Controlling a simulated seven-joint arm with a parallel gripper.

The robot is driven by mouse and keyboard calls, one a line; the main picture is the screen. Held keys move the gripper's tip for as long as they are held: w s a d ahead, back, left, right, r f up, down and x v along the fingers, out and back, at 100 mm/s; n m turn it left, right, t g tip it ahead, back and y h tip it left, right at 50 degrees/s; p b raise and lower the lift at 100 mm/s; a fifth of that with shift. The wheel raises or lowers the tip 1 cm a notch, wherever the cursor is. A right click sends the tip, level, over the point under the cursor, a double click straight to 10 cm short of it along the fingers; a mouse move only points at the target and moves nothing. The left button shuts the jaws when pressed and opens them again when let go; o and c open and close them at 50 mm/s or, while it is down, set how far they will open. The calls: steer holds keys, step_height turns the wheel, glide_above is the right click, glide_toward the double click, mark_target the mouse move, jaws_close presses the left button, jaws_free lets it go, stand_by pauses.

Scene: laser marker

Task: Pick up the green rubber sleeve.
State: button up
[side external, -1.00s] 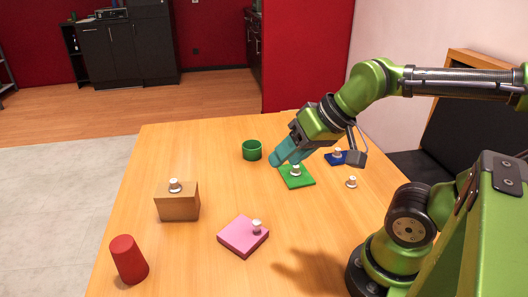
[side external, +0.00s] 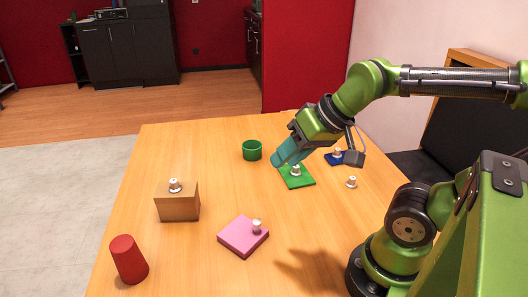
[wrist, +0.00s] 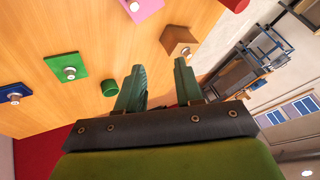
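The green rubber sleeve (side external: 251,151) is a short green cylinder standing upright on the table near its far edge. It also shows in the wrist view (wrist: 109,88), just left of my fingers. My gripper (side external: 277,160) is above the table, tilted down to the left, to the right of the sleeve in the side view. In the wrist view my gripper (wrist: 160,80) has its two teal fingers apart with nothing held between them. The sleeve is outside the fingers and appears apart from them.
A green plate (side external: 305,182) with a metal knob lies under my gripper. A blue plate (side external: 331,159) and a loose knob (side external: 351,182) are to the right. A pink block (side external: 237,238), brown block (side external: 178,207) and red cylinder (side external: 129,260) stand nearer. The table centre is clear.

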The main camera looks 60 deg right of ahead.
steer(key=w+d+f+g+h, duration=0.1)
steer(key=w+d+g, duration=0.1)
steer(key=w+d, duration=0.4)
steer(key=w+d+f+g, duration=0.1)
steer(key=w+d, duration=0.3)
steer(key=w, duration=0.4)
steer(key=n+g+h, duration=0.2)
steer(key=n+g, duration=0.2)
steer(key=n, duration=0.7)
glide_above(251, 152)
step_height(251, 152, down, 5)
steer(key=shift+y, duration=0.3)
step_height(251, 152, down, 11)
steer(key=shift+s+d+f, duration=0.15)
steer(key=shift+f, duration=0.05)
steer(key=shift+w+f, duration=0.15)
steer(key=shift+f, duration=1.2)
steer(key=shift+w+f, duration=0.1)
steer(key=shift+f, duration=1.2)
jaws_close()
